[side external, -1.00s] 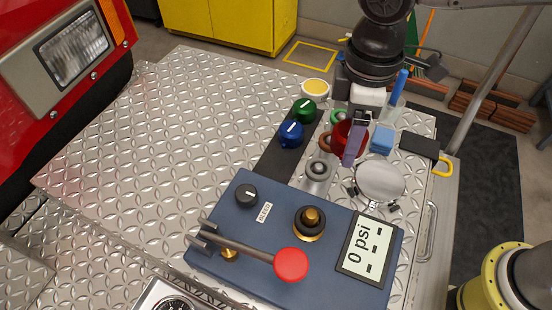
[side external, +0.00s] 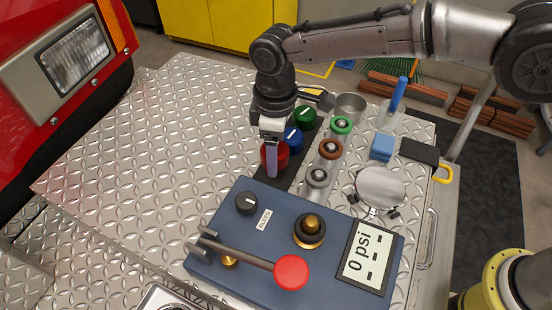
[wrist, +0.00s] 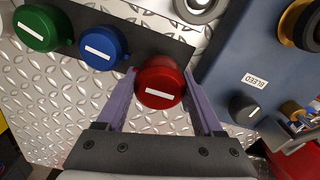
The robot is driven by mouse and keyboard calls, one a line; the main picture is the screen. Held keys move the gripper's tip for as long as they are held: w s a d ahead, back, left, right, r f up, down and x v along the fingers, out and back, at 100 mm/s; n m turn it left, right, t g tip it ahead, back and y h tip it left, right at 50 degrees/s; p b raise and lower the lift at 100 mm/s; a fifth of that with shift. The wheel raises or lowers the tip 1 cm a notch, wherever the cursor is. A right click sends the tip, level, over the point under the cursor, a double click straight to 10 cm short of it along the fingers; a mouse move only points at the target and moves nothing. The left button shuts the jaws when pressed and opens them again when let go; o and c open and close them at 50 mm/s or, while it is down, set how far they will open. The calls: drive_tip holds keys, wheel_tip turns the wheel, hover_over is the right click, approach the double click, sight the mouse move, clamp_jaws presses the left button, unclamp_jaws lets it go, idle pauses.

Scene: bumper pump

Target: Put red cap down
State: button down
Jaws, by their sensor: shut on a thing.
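The red cap (wrist: 160,85) is between the two purple fingers of my gripper (wrist: 161,96) in the wrist view, with its white stripe facing the camera. In the side view my gripper (side external: 271,165) is shut on the red cap (side external: 283,156), at the near end of the dark strip (side external: 262,171), in line with the blue cap. The finger hides part of the cap. I cannot tell whether the cap touches the strip. The blue cap (side external: 294,138) and green cap (side external: 304,115) sit on the strip beyond it.
Fittings with green (side external: 341,125), brown (side external: 330,149) and grey (side external: 317,178) rings stand to the right. The blue pump box (side external: 222,232) with its red-knobbed lever (side external: 291,272) is close in front. The metal plate on the left (side external: 165,150) is clear.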

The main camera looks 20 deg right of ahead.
drive_tip(key=shift+f, duration=1.35)
drive_tip(key=shift+s+f, duration=0.1)
drive_tip(key=shift+f, duration=0.5)
unclamp_jaws()
drive_tip(key=shift+s+f, duration=0.1)
drive_tip(key=shift+f, duration=0.05)
wheel_tip(320, 180, up, 14)
drive_tip(key=shift+f, duration=0.25)
drive_tip(key=shift+d, duration=0.1)
